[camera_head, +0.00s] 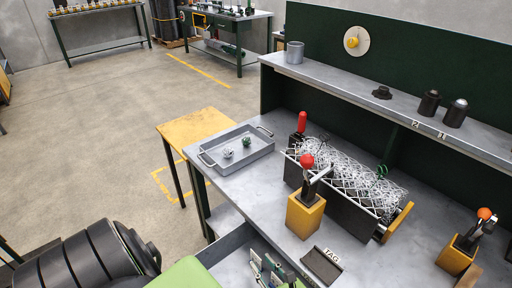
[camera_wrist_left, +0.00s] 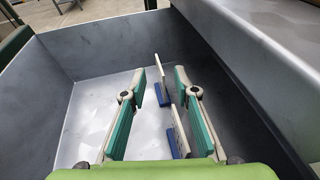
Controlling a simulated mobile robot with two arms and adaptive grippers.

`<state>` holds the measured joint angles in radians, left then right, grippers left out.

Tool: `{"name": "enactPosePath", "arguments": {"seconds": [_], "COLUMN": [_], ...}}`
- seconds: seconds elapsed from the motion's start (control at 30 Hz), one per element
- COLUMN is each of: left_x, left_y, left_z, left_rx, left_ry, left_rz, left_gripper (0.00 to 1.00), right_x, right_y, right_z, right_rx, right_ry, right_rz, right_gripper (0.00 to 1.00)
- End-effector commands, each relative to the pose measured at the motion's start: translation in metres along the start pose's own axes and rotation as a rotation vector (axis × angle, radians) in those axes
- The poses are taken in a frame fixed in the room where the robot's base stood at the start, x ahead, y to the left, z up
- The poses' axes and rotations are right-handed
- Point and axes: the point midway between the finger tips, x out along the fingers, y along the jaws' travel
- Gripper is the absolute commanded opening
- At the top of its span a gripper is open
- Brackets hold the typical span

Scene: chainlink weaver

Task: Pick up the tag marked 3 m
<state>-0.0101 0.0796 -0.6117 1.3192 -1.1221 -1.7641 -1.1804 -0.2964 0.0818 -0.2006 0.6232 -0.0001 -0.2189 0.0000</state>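My left gripper (camera_head: 272,272) is low at the bottom of the head view, at a pulled-out drawer (camera_head: 228,242). In the left wrist view the gripper (camera_wrist_left: 160,84) is open and empty, its green-padded fingers pointing into the grey drawer (camera_wrist_left: 75,60). Two thin pale tags stand edge-on in blue bases there: a farther tag (camera_wrist_left: 161,68) just beyond and between the fingertips, and a nearer tag (camera_wrist_left: 179,130) between the fingers, close to the right one. No marking is readable, so I cannot tell which is 3 m. My right gripper is not in view.
A dark holder labelled TAG (camera_head: 321,265) lies on the bench near the drawer. A grey tray (camera_head: 236,150) holds two small balls. The drawer walls surround the gripper.

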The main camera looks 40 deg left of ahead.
Motion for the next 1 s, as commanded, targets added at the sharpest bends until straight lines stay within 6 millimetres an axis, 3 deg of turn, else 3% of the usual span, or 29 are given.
{"name": "enactPosePath", "arguments": {"seconds": [0.2,0.47,0.5,0.6,1.0], "left_x": [0.029,0.033,0.033,0.033,0.032], "left_y": [0.000,0.000,0.000,0.000,0.000], "left_z": [0.001,0.000,0.000,0.000,0.001], "left_rx": [0.000,-0.001,-0.001,-0.001,0.000], "left_ry": [0.000,0.001,0.001,0.001,0.002], "left_rz": [0.000,0.000,0.000,0.000,0.000], "left_gripper": [0.28,0.28,0.25,0.00,0.00], "right_x": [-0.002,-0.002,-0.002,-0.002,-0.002], "right_y": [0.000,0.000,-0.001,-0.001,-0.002], "right_z": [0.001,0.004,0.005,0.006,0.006], "right_rx": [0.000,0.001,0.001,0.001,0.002], "right_ry": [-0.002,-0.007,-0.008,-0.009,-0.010], "right_rz": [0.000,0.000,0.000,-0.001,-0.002], "right_gripper": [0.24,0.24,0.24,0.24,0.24]}}
